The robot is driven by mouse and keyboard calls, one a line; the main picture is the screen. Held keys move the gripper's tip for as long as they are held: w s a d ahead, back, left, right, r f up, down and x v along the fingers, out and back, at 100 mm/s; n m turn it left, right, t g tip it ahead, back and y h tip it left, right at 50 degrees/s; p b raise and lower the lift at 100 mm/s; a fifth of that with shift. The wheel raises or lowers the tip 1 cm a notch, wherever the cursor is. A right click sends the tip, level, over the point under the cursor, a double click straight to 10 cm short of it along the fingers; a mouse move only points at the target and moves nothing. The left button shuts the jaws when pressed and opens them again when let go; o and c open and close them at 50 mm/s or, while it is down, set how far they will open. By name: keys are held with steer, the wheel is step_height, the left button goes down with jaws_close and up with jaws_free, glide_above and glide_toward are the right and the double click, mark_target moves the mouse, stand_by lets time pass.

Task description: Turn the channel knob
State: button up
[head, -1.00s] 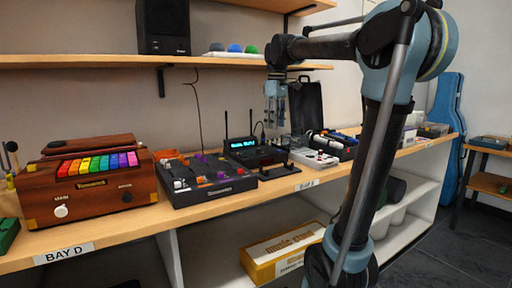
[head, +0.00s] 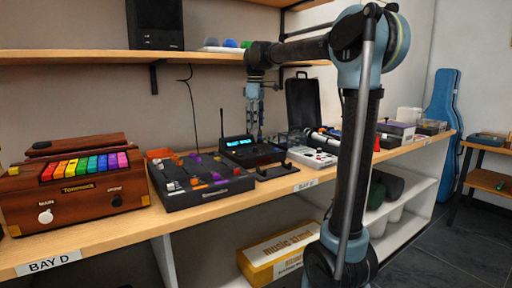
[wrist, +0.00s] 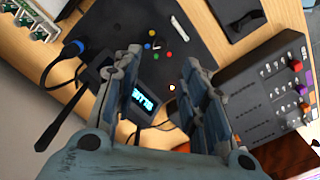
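A black receiver (head: 247,152) with a lit cyan display and antennas stands on the bench below my gripper (head: 254,124). In the wrist view my gripper (wrist: 160,65) is open and empty, its two fingers apart above the receiver. The receiver's display (wrist: 143,101) shows between the fingers, close to the left one, with a small orange light to its right.
A wooden box with coloured keys (head: 80,195) stands at the left. A white device (head: 312,157) and a black case (head: 303,100) are right of the receiver. A shelf (head: 100,57) runs above the bench. An antenna (wrist: 62,118) rises near the left finger.

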mark_target(255, 149)
step_height(255, 149, down, 10)
steer(key=shift+f, duration=0.1)
stand_by(0.4)
jaws_close()
